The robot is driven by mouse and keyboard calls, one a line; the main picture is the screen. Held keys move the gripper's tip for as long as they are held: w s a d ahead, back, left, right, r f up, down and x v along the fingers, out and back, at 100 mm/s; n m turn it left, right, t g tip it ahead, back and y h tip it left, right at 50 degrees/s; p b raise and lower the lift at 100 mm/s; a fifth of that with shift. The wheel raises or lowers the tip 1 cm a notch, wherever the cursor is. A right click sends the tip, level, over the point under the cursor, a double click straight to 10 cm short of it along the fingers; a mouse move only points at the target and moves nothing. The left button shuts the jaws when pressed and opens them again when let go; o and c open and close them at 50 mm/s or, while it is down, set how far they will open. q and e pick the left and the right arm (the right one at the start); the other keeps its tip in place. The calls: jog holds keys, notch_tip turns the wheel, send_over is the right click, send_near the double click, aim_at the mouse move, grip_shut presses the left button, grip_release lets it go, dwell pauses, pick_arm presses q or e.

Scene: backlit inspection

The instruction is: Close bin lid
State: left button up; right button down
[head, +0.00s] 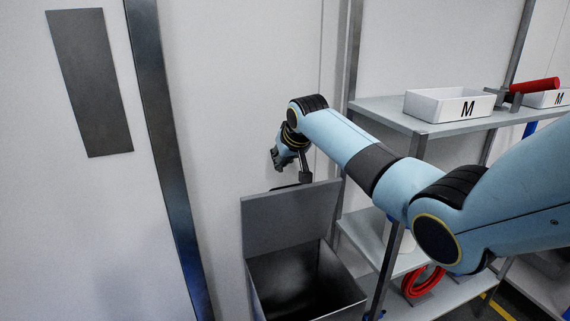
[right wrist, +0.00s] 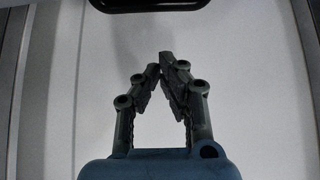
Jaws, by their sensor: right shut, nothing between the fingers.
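The grey bin (head: 315,284) stands at the lower middle of the head view, its dark inside showing. Its flat lid (head: 290,215) stands raised at the back edge of the opening. My right gripper (head: 276,163) is above and behind the lid's top edge, its fingers angled down to the left. In the right wrist view its fingertips (right wrist: 165,64) meet and hold nothing. I cannot tell from these views whether it touches the lid. A dark rounded bar (right wrist: 150,3) shows at the top of the wrist view; I cannot tell what it is. My left gripper is not in view.
A metal shelf (head: 385,113) stands right of the bin, carrying a white box marked M (head: 447,104) and a red-handled tool (head: 534,86). A red coil (head: 424,282) lies lower. A white wall with a dark metal post (head: 163,140) is at left.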

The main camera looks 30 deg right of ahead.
jog(key=b+x, duration=0.2)
jog(key=x, duration=0.4)
jog(key=shift+s+f, duration=0.1)
jog(key=shift+f, duration=0.05)
jog(key=shift+s+a+p, duration=0.25)
jog(key=shift+s+p, duration=0.1)
jog(key=shift+s, duration=0.6)
jog(key=shift+s+a+p, duration=0.25)
jog(key=shift+s+p, duration=0.1)
jog(key=shift+s, duration=0.6)
